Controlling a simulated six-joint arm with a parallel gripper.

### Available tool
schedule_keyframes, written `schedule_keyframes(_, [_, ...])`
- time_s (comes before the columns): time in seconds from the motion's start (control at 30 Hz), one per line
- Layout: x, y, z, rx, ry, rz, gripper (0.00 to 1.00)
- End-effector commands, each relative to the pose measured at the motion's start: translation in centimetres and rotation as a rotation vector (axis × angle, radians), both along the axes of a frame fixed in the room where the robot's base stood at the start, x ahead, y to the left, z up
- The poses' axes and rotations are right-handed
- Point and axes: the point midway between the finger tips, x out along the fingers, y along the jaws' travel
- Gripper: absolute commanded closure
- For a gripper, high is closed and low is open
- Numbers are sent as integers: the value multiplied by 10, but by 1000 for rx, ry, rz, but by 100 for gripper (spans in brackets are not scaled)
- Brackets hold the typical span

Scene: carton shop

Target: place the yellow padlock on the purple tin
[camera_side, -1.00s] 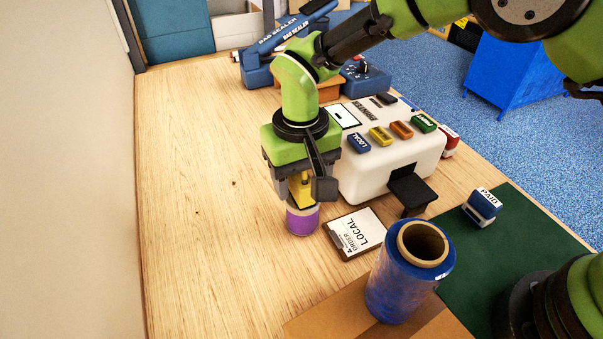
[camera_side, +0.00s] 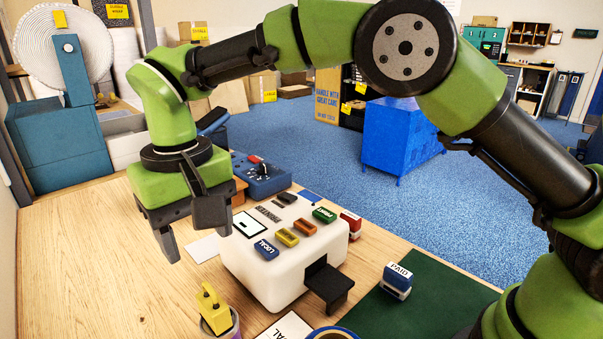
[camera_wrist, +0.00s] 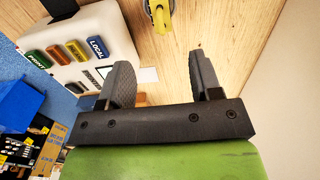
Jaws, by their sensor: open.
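The yellow padlock (camera_side: 212,308) stands on the top of the purple tin (camera_side: 235,326) at the bottom edge of the side view. The tin is partly cut off there. The padlock also shows at the top edge of the wrist view (camera_wrist: 160,14), with the tin mostly out of frame. My gripper (camera_side: 190,238) is open and empty, raised above the table and apart from the padlock. In the wrist view my two fingers (camera_wrist: 160,65) are spread with nothing between them.
A blue PAID stamp (camera_side: 396,281) sits on a green mat (camera_side: 430,310). A blue control box (camera_side: 262,176) is farther back. The table's left side (camera_side: 90,260) is clear.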

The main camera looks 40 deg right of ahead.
Motion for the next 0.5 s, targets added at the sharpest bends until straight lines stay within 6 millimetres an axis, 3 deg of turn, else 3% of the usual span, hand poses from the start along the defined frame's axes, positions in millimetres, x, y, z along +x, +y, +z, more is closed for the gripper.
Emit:
schedule_keyframes(0.17, [0, -3, 5, 7, -7, -4, 41])
schedule_keyframes(0.27, [-1, -18, 24, 33, -31, -20, 41])
schedule_keyframes(0.37, [-8, -44, 56, 78, -76, -49, 41])
schedule_keyframes(0.5, [-33, -91, 99, 149, -165, -102, 41])
